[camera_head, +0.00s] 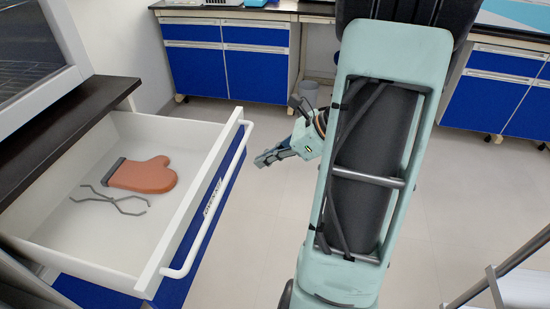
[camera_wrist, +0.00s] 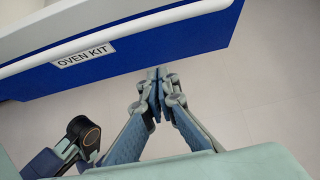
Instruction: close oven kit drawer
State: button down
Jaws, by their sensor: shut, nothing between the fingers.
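The oven kit drawer (camera_head: 200,185) is pulled out at the left in the head view. It has white walls, a blue front and a white bar handle (camera_head: 212,210). Its blue front with the "OVEN KIT" label (camera_wrist: 83,55) also crosses the top of the wrist view. My gripper (camera_head: 262,159) is to the right of the drawer front in the head view, apart from the handle. In the wrist view its fingertips (camera_wrist: 157,75) are together with nothing between them, just below the blue front.
Blue cabinets (camera_head: 225,60) stand at the back. The floor (camera_head: 250,240) between drawer and arm is clear.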

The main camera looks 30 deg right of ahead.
jog(key=w+a+f+b, duration=0.2)
jog(key=w+a, duration=0.2)
jog(key=shift+w+a, duration=0.25)
jog(key=w+a+p, duration=0.4)
jog(key=w+a, duration=0.8)
jog(key=w+a+p, duration=0.5)
jog(key=w+a, duration=0.8)
jog(key=shift+w+a, duration=0.2)
jog(key=shift+a, duration=0.05)
jog(key=shift+w+a+r, duration=0.1)
jog(key=shift+w+a, duration=0.05)
jog(key=shift+a+r, duration=0.1)
